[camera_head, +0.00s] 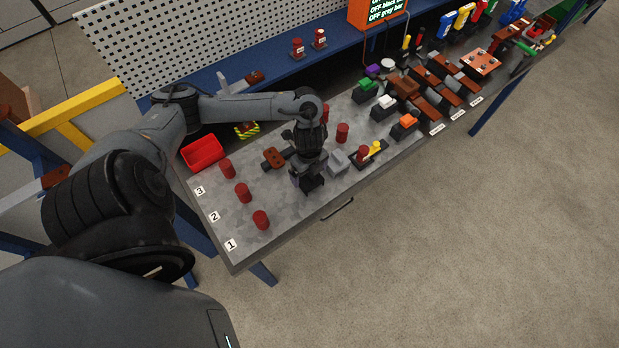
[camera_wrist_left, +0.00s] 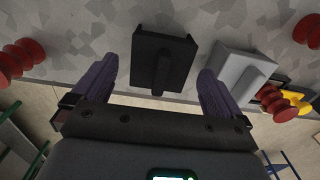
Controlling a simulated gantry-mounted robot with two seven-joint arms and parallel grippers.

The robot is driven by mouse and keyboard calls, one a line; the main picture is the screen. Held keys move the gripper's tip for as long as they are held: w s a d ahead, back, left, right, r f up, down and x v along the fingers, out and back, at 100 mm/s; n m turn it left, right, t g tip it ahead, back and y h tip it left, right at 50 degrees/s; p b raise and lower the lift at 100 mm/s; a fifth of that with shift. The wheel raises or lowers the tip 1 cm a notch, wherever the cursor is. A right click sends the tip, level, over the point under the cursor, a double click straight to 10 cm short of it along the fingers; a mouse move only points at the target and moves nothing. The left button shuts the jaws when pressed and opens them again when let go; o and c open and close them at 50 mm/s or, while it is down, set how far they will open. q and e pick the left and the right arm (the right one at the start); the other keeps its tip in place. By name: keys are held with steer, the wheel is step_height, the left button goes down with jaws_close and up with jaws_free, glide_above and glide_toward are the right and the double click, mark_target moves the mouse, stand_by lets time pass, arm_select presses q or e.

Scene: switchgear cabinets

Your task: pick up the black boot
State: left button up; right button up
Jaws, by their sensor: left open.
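The black boot (camera_wrist_left: 163,60) is a black block with a raised ridge, standing on the grey bench top. In the left wrist view it lies between and just beyond the two purple fingertips of my left gripper (camera_wrist_left: 157,72). The fingers are spread wide, with a gap on each side of the boot. In the head view my left gripper (camera_head: 306,182) points down over the bench near its front edge and hides the boot, or most of it. My right gripper is in neither view.
A grey boot (camera_wrist_left: 240,75) stands close to the right of the black one; it also shows in the head view (camera_head: 339,161). Red insulators (camera_head: 242,193) stand near marks 1 to 3. A red bin (camera_head: 203,153) is at the back left. The bench's front edge is close.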

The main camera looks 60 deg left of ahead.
mark_target(309, 177)
arm_select(q)
steer(key=shift+f, duration=1.55)
steer(key=c, duration=0.9)
steer(key=shift+r, duration=0.1)
